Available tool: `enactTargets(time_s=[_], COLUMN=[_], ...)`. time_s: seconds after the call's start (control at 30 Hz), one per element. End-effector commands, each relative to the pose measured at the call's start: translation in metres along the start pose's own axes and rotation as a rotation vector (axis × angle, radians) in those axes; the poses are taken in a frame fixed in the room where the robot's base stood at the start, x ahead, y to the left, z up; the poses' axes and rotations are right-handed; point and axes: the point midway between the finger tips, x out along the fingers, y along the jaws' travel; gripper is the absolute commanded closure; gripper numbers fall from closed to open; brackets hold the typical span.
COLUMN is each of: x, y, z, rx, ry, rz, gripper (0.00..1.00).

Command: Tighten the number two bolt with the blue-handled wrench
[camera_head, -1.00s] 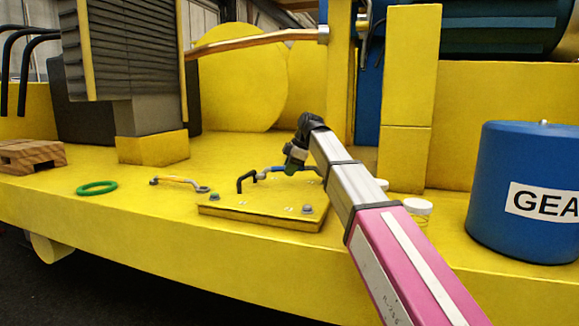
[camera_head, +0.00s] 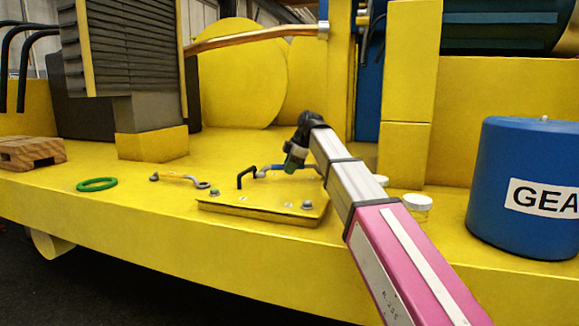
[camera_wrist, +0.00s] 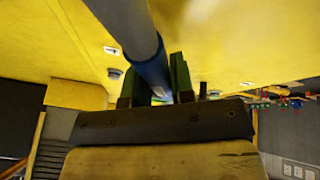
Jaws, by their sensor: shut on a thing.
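My gripper (camera_head: 294,164) is shut on the blue-handled wrench (camera_head: 284,167), just above the back edge of a yellow plate (camera_head: 230,208). The wrench points left, and its head is near the plate's black handle (camera_head: 246,176). In the wrist view the blue handle (camera_wrist: 152,72) lies between the green-and-dark fingers, and the grey shank runs upward out of frame. Bolts stand on the plate at the left (camera_head: 214,192) and right front (camera_head: 307,205). Small white marks beside them are too small to read, so I cannot tell which bolt is number two.
A second wrench with a yellowish handle (camera_head: 178,178) and a green ring (camera_head: 97,184) lie left of the plate. A wooden block (camera_head: 32,154) is at far left. A clear jar with white lid (camera_head: 417,204) and a blue drum (camera_head: 525,190) stand at right.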

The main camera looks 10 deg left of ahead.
Motion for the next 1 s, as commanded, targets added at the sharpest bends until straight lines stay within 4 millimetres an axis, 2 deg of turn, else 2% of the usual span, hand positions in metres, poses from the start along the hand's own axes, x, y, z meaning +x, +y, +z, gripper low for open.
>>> enactTargets(time_s=[0.5,1.0], x=[0.012,0.012], y=[-0.002,-0.002], z=[0.005,0.005], rx=[0.000,0.000], ry=[0.000,0.000], rz=[0.001,0.001], gripper=[1.00,1.00])
